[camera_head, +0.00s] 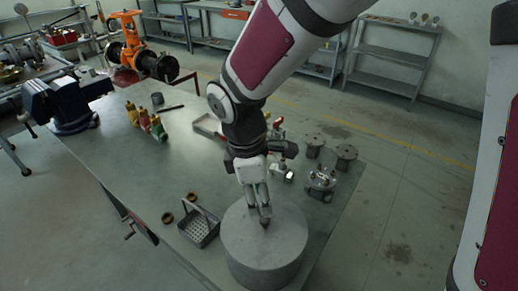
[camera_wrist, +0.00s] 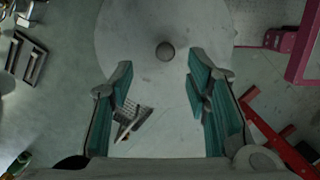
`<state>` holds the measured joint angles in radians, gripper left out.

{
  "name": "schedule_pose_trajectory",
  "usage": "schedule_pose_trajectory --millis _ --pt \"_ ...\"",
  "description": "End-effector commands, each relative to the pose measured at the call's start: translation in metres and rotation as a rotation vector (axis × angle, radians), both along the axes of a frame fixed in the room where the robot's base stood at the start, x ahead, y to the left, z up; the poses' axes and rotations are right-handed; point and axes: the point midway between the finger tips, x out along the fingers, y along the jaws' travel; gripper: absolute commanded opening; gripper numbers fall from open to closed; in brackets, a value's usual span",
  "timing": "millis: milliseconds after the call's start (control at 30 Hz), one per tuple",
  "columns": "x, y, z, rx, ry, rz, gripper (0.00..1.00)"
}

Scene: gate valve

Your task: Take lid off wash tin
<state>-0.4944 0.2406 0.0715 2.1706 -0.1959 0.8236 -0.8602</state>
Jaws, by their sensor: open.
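The wash tin (camera_head: 268,270) is a wide grey cylinder near the front right edge of the table. Its flat round grey lid (camera_head: 288,228) is on top, and the lid fills much of the wrist view (camera_wrist: 140,30). A small dark round knob (camera_wrist: 165,51) stands at the lid's middle. My gripper (camera_head: 262,215) points down over the lid from above. In the wrist view my gripper (camera_wrist: 158,80) has its two teal-padded fingers wide apart, with the knob between and slightly beyond the tips. I cannot tell the exact height of the fingertips above the lid.
A perforated metal basket (camera_head: 200,228) with a handle stands left of the tin, with brass rings (camera_head: 167,217) beside it. A metal valve part (camera_head: 321,180) and round grey flanges (camera_head: 346,154) stand behind right. A blue vise (camera_head: 68,105) is at the far left.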

Motion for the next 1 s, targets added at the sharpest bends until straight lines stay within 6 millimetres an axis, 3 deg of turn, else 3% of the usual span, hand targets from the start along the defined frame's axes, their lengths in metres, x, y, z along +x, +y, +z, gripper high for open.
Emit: schedule_pose_trajectory --millis 333,600,900,933,1000 --pt "-0.003 -0.004 -0.029 -0.001 0.002 -0.001 0.44" --pt "-0.007 -0.008 -0.065 -0.001 0.002 -0.001 0.44" --pt "-0.006 -0.009 -0.071 0.002 -0.001 -0.001 0.44" --pt "-0.006 -0.009 -0.071 0.002 -0.001 -0.002 0.41" --pt "-0.006 -0.009 -0.071 0.002 -0.001 -0.002 0.26"
